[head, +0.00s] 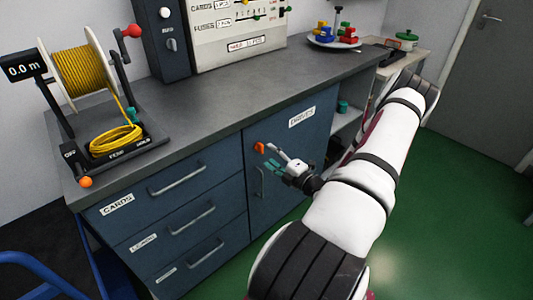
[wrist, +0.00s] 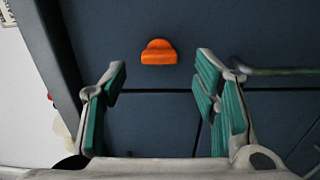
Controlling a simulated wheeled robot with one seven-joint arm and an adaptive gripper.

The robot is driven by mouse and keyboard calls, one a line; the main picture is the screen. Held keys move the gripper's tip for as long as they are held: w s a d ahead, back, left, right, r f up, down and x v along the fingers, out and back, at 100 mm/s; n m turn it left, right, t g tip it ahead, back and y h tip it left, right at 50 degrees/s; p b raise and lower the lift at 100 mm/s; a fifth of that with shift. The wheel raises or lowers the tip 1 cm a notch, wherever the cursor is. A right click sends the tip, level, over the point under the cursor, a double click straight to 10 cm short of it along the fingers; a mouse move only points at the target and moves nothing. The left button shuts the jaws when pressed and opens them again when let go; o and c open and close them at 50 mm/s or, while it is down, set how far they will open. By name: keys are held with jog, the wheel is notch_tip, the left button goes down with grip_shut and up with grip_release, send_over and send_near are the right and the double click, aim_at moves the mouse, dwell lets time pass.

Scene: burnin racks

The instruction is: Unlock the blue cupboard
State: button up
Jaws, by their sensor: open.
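The blue cupboard (head: 313,130) is under the grey worktop, its door shut, with a label near its top edge. An orange latch knob (head: 259,148) sits at the door's upper left. In the wrist view the orange knob (wrist: 158,52) is a half-round piece with a flat bar, just beyond the fingertips and between them in width. My gripper (head: 276,158) is in front of the door, close to the knob; in the wrist view its teal-padded fingers (wrist: 160,85) stand apart with nothing between them. I cannot tell the exact gap to the knob.
Blue drawers (head: 180,200) with grey handles are left of the cupboard. A vertical handle (head: 262,183) is on the door below the knob. A yellow cable reel (head: 80,72) and a test panel (head: 238,30) stand on the worktop. Green floor (head: 440,200) is open at right.

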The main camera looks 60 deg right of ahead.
jog(key=v, duration=0.8)
jog(key=shift+s, duration=0.15)
